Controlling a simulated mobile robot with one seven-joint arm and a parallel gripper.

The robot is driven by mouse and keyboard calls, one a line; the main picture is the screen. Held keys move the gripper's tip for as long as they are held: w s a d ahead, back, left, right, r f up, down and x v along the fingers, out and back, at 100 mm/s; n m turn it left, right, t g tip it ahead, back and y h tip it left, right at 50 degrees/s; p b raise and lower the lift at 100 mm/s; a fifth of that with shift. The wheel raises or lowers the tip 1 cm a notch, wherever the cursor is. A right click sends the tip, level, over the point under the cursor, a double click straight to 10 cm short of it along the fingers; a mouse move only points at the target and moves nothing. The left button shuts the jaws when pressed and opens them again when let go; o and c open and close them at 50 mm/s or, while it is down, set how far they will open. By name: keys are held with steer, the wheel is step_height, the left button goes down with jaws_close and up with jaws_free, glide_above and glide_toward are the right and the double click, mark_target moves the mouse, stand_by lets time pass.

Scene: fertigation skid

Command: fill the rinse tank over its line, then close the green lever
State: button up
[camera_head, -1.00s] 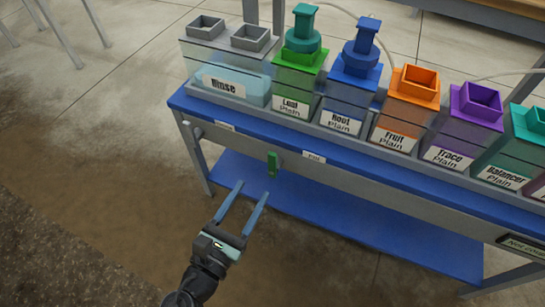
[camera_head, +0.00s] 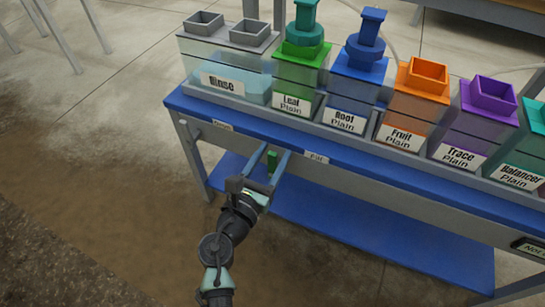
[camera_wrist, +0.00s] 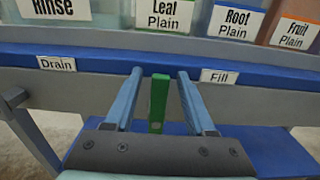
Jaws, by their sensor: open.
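The rinse tank (camera_head: 222,82) is a clear box labelled "Rinse" at the left end of the bench, with pale blue liquid in its lower part. The green lever (camera_head: 272,161) hangs upright on the bench's front rail, between the "Drain" (camera_wrist: 57,64) and "Fill" (camera_wrist: 219,77) labels. In the wrist view the lever (camera_wrist: 158,103) stands between the two blue fingers of my gripper (camera_wrist: 159,88). My gripper (camera_head: 270,155) is open around the lever, with a gap visible on each side.
Tanks labelled Leaf (camera_head: 296,85), Root (camera_head: 350,90), Fruit (camera_head: 410,105) and Trace (camera_head: 470,125) stand in a row right of the rinse tank. The blue bench edge (camera_head: 400,172) runs just above my gripper. A blue lower shelf (camera_head: 380,232) lies below. The floor in front is clear.

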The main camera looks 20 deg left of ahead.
steer(key=shift+c, duration=0.2)
jaws_close()
stand_by(1.3)
